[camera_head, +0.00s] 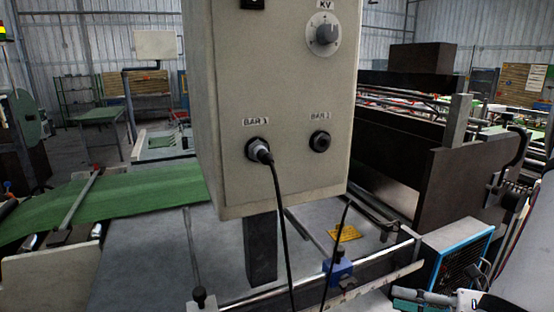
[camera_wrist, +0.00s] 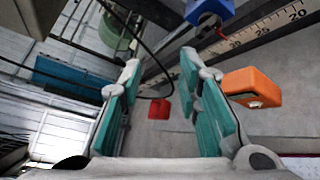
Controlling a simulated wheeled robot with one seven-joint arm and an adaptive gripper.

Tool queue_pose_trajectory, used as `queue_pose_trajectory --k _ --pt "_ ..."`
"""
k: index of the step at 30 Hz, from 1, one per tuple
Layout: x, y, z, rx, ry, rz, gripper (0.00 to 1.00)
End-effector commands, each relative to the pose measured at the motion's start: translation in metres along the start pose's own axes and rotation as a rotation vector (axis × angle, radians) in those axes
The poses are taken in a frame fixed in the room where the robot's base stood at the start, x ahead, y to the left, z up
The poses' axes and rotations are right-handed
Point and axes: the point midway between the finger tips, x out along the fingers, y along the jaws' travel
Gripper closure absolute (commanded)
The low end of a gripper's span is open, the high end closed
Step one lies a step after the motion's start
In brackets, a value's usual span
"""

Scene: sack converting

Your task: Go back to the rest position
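My gripper (camera_wrist: 160,75) shows in the wrist view with its two teal-padded fingers spread apart and nothing held between them. In the head view part of my gripper (camera_head: 422,297) is at the lower right edge, beside a blue-framed unit. A grey control box (camera_head: 285,190) fills the middle of the head view, with a knob marked KV and two sockets. A black cable plug (camera_head: 259,150) sits in the socket marked BAR 1. The socket marked BAR 2 (camera_head: 320,141) has no cable in it.
A blue clamp (camera_head: 338,270) sits on a metal rail; a blue clamp also shows in the wrist view (camera_wrist: 208,10), near an orange block (camera_wrist: 255,87) and a red piece (camera_wrist: 159,109). The blue-framed unit (camera_head: 455,258) stands at right. Green sheet (camera_head: 115,195) runs at left.

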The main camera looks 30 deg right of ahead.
Motion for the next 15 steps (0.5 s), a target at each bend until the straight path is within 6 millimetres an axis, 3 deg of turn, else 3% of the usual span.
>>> queue_pose_trajectory --k 1,6,15 --pt "0.017 0.017 0.001 -0.100 0.094 0.013 0.69" --pt "0.057 0.064 -0.012 -0.442 0.391 0.074 0.69" --pt "0.096 0.131 -0.048 -1.098 0.852 0.261 0.69"
